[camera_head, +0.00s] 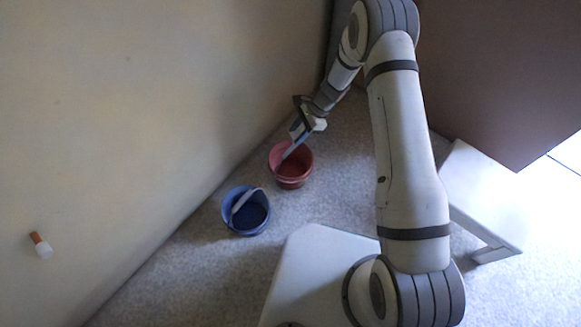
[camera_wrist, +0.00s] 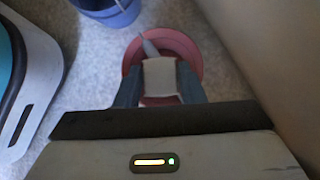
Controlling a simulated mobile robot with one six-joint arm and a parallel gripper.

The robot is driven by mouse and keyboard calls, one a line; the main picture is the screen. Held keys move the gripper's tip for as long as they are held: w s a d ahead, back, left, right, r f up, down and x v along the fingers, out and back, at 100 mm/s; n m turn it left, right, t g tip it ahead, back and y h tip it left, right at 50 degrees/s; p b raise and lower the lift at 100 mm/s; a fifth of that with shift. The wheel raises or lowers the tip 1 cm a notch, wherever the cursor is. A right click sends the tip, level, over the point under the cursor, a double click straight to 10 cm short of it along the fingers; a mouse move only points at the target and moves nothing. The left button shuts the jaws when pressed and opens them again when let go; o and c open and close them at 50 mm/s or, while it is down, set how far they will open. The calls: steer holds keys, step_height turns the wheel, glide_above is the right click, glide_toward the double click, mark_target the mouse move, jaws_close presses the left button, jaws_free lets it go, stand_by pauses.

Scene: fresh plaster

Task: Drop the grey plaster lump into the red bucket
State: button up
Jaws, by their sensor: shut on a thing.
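The lump cannot be made out clearly there. A pale strip, perhaps the bucket's handle, crosses the red bucket's opening. The bucket stands upright on the floor; its inside is partly hidden.
A blue bucket (camera_head: 246,219) stands left of and nearer than the red one; it also shows in the wrist view (camera_wrist: 112,14). A plain wall (camera_head: 130,120) runs along the left, with a small white-and-brown thing (camera_head: 41,245) on it. A white stool (camera_head: 482,196) stands at right.

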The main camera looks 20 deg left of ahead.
steer(key=o, duration=1.1)
steer(key=shift+p+v, duration=1.5)
steer(key=shift+v, duration=2.4)
